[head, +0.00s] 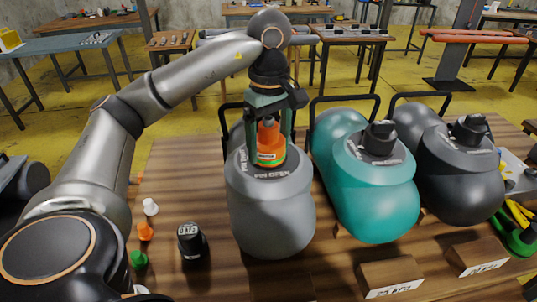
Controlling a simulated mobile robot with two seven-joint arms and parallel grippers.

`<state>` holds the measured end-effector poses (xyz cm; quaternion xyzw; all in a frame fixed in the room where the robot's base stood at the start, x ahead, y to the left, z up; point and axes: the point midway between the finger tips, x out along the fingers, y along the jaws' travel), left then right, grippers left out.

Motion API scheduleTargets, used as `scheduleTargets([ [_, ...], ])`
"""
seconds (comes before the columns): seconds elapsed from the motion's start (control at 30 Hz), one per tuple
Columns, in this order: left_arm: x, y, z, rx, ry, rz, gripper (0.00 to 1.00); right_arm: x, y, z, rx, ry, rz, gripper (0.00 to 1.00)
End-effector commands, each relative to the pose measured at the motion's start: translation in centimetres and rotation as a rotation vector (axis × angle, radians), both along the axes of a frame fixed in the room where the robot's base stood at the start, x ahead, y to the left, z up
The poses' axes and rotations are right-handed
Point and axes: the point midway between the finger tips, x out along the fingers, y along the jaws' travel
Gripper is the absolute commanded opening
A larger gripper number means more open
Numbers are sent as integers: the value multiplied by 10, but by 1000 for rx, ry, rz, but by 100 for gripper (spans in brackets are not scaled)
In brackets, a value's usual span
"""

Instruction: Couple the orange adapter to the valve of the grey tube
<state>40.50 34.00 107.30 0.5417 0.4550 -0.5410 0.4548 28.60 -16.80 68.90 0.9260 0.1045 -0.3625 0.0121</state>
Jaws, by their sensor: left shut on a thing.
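The grey tube (272,218) lies at the middle of the wooden table, end towards me, with a dark patch of printed lettering on its top. My left gripper (269,140) comes down from above and is shut on the orange adapter (269,137). The adapter is upright, with a green band and a pale label near its bottom. It is over the top of the grey tube, where the valve would be. The valve itself is hidden behind the adapter, and I cannot tell whether the two touch. My right gripper is not in view.
A teal tube (375,205) and a dark grey tube (462,190) with black valves lie to the right. A black cap-like item (192,242) and small white, orange (145,232) and green (138,259) pieces stand at left. Wooden blocks (390,277) line the front.

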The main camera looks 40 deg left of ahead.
Motion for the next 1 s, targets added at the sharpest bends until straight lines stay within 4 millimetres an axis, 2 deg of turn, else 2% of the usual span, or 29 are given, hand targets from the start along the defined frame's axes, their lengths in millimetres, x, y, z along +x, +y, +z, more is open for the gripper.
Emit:
scheduleTargets([
  [0.13,0,0,-1,1,2,1,25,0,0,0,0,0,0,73],
  [0.17,0,0,-1,1,2,1,87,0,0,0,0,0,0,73],
  [0.27,0,0,-1,0,1,2,98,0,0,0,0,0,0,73],
  [0.5,0,0,0,0,1,3,100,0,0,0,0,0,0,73],
  [0.63,0,0,8,0,-1,3,100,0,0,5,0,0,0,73],
  [0.77,1,0,29,0,-4,4,100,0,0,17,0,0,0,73],
  [1.0,1,0,79,1,-4,4,100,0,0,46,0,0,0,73],
])
